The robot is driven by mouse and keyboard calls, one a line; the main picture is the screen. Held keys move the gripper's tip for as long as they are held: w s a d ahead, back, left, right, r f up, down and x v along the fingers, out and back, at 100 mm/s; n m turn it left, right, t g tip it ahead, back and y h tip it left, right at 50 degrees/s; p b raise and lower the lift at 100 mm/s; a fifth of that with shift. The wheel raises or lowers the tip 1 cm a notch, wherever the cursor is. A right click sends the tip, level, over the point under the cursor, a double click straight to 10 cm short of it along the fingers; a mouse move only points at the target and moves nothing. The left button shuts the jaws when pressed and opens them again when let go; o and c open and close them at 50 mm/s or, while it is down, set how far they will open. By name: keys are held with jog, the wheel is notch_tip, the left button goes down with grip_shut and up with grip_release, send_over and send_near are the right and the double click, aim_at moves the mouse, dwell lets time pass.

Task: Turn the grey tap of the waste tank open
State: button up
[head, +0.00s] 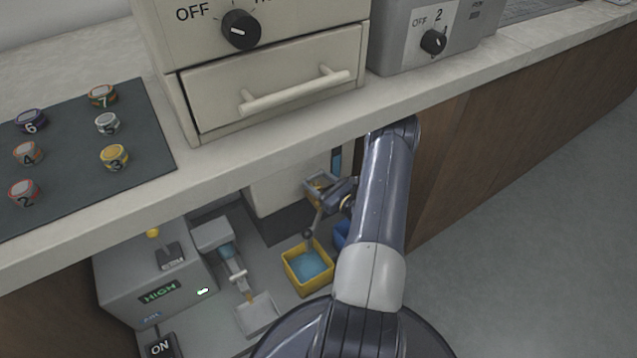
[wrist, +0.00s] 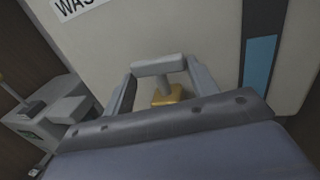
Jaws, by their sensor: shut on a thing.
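The waste tank (head: 283,188) is a pale box under the counter. In the wrist view its front (wrist: 190,30) fills the background, with a label partly reading "WAS" and a blue level strip (wrist: 260,62). The grey tap (wrist: 157,67) shows as a crossbar on a short stem above a brass-coloured body (wrist: 168,96). My gripper (wrist: 160,72) is shut on the tap's crossbar, one finger at each end. In the head view my gripper (head: 322,190) is at the tank front, and the tap is mostly hidden there.
A yellow bin (head: 291,272) with a blue inside stands below the tank, beside a partly hidden blue bin (head: 341,236). A grey machine (head: 140,275) with a "HIGH" display stands at left. The counter edge (head: 230,160) overhangs this space. Open floor (head: 540,220) lies at right.

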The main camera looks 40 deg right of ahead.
jog(key=shift+a+f+n+y, duration=0.2)
jog(key=shift+a+n+y, duration=0.1)
jog(key=shift+y, duration=0.1)
jog(key=n+y+b, duration=0.1)
jog(key=n+g+y+b, duration=0.1)
jog(key=y, duration=0.1)
jog(key=g+y+b, duration=0.1)
jog(key=shift+d+f+n+b, duration=0.15)
jog(key=shift+d+n+b, duration=0.1)
jog(key=shift+n+b, duration=0.15)
jog(key=n+g+y+b, duration=0.2)
jog(key=y, duration=0.1)
jog(key=n+g+y+b, duration=0.2)
jog(key=n+g+y, duration=0.1)
jog(key=shift+w+d, duration=0.2)
jog(key=shift+s+d+y+b, duration=0.1)
jog(key=shift+y+b, duration=0.2)
jog(key=o, duration=0.8)
jog(key=shift+r, duration=0.2)
jog(key=shift+r, duration=0.1)
jog(key=shift+d+r+t+p, duration=0.1)
jog(key=shift+t+p, duration=0.2)
jog(key=shift+p, duration=0.05)
